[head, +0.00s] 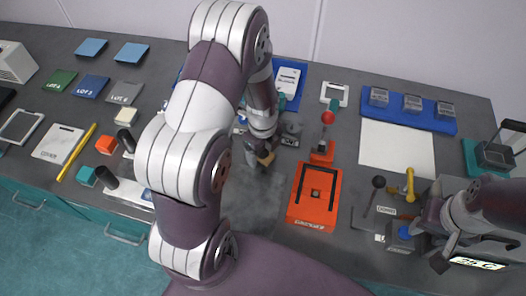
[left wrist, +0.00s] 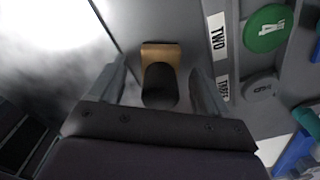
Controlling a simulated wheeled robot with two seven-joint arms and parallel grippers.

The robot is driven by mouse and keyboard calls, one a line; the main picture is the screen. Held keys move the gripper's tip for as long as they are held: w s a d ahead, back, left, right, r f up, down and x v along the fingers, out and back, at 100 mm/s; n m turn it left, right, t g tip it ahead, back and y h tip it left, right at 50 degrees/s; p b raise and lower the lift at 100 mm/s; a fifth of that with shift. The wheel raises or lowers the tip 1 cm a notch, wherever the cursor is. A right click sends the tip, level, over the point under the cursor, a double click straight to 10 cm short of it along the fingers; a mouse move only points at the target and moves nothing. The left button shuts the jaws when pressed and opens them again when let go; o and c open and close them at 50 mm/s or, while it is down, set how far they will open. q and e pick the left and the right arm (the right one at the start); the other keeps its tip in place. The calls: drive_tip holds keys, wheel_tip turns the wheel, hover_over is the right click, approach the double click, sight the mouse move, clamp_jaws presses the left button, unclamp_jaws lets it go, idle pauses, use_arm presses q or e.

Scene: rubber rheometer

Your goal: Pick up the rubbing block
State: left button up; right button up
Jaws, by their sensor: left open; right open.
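The likely rubbing block, a tan block (left wrist: 161,52) with a dark rounded grip (left wrist: 160,88), lies between the fingers of my left gripper (left wrist: 158,85) in the left wrist view. The fingers are spread, one on each side, with gaps visible. In the head view a small tan part of the block (head: 266,159) shows at my left gripper (head: 258,158), low over the dark bench; the arm hides much of it. My right gripper (head: 440,250) is open and empty-looking at the right, by the blue block (head: 403,238).
An orange device (head: 314,196) stands right of my left gripper, with a red-knobbed lever (head: 327,118) behind it. A white sheet (head: 397,148) and a blue tray of grey blocks (head: 440,123) lie farther right. A green round piece (left wrist: 265,28) is near the labels.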

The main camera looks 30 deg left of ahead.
use_arm(q)
drive_tip(key=shift+r, duration=0.1)
drive_tip(key=c, duration=1.3)
wheel_tip(320, 180, up, 10)
drive_tip(key=shift+c, duration=0.2)
